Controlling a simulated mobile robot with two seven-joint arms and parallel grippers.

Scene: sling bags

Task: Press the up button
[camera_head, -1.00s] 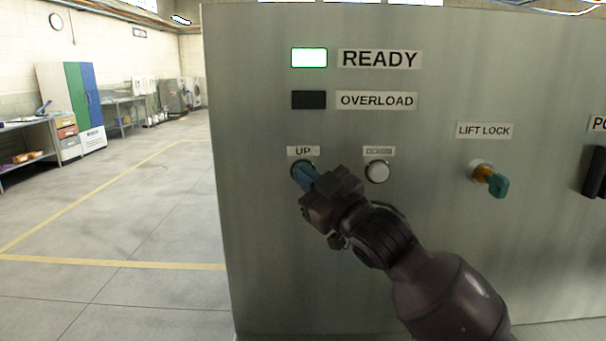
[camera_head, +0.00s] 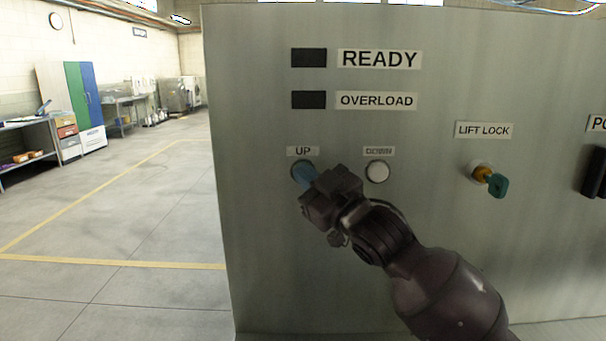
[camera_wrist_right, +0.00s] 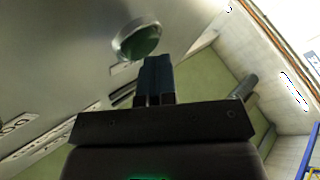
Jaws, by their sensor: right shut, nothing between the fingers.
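The panel's UP button (camera_head: 296,164) sits under the UP label and is mostly hidden behind my fingertips in the head view. In the right wrist view a green button (camera_wrist_right: 140,40) in a metal ring shows just beyond the fingertips. My right gripper (camera_head: 303,174) is shut and empty, its blue fingers pointing at the UP button. The fingers also show in the right wrist view (camera_wrist_right: 156,72). I cannot tell whether the tips touch the button. My left gripper is not in view.
The READY lamp (camera_head: 309,57) and OVERLOAD lamp (camera_head: 309,99) are dark. The white DOWN button (camera_head: 377,172) is close to the right of the gripper. Open floor (camera_head: 120,220) lies left of the panel.

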